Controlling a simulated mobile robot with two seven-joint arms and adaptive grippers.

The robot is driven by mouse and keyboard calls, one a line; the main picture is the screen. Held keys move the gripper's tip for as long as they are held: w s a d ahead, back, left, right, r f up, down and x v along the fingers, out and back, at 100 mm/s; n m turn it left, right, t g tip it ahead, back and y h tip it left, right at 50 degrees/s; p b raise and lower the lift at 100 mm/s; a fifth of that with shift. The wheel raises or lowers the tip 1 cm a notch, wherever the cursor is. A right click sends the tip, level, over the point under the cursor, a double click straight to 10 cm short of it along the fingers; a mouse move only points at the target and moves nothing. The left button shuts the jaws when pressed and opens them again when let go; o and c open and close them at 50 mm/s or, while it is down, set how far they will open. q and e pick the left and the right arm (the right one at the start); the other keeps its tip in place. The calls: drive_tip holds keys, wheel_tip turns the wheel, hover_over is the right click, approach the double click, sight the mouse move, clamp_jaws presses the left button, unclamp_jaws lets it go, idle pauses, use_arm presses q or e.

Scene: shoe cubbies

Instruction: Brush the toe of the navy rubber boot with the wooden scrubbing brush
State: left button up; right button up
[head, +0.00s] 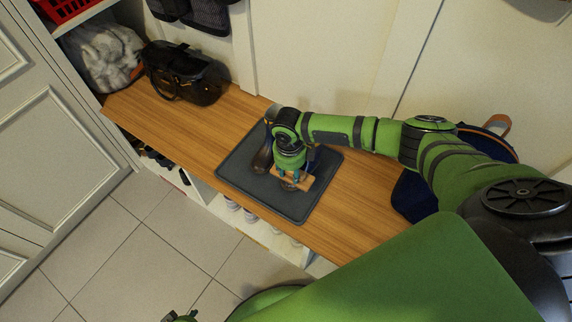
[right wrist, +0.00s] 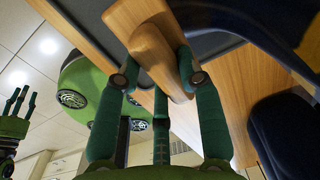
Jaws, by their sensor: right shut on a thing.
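My right gripper (head: 290,178) is over the dark mat on the bench, shut on the wooden scrubbing brush (head: 305,183). In the right wrist view the wooden brush (right wrist: 152,45) sits between its fingers; the bristles are hidden. The navy rubber boot (head: 313,158) is mostly hidden behind my gripper and arm. A dark navy surface at the top of the right wrist view, probably the boot (right wrist: 238,14), is close to the brush; I cannot tell if they touch. My left gripper (right wrist: 20,92) shows at the left of the right wrist view, fingers spread and empty.
The grey mat (head: 240,181) lies on the wooden bench (head: 210,125). A brown shoe-like thing (head: 263,157) is left of my gripper. A black handbag (head: 185,75) stands at the back left. A navy bag (head: 412,196) is at the right. Bare bench lies between handbag and mat.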

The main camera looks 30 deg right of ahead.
drive_tip(key=shift+r, duration=0.2)
drive_tip(key=shift+r, duration=0.2)
drive_tip(key=r+p, duration=0.7)
drive_tip(key=p, duration=0.1)
drive_tip(key=shift+s+a+r, duration=0.1)
drive_tip(key=shift+a+r, duration=0.15)
drive_tip(key=shift+r, duration=0.1)
drive_tip(key=shift+f, duration=0.15)
drive_tip(key=shift+w+f+m+b, duration=0.2)
drive_tip(key=shift+f+m+b, duration=0.15)
drive_tip(key=shift+f+b, duration=0.65)
drive_tip(key=shift+w+f+m+b, duration=0.2)
drive_tip(key=shift+f+m+b, duration=0.1)
drive_tip(key=shift+f+b, duration=0.7)
drive_tip(key=shift+w+f+m+b, duration=0.2)
drive_tip(key=shift+f+m+b, duration=0.15)
drive_tip(key=shift+f+b, duration=0.6)
drive_tip(key=shift+f+p, duration=0.25)
drive_tip(key=shift+p, duration=0.05)
drive_tip(key=shift+d+f+b, duration=0.1)
drive_tip(key=shift+f+b, duration=0.65)
drive_tip(key=shift+f, duration=0.1)
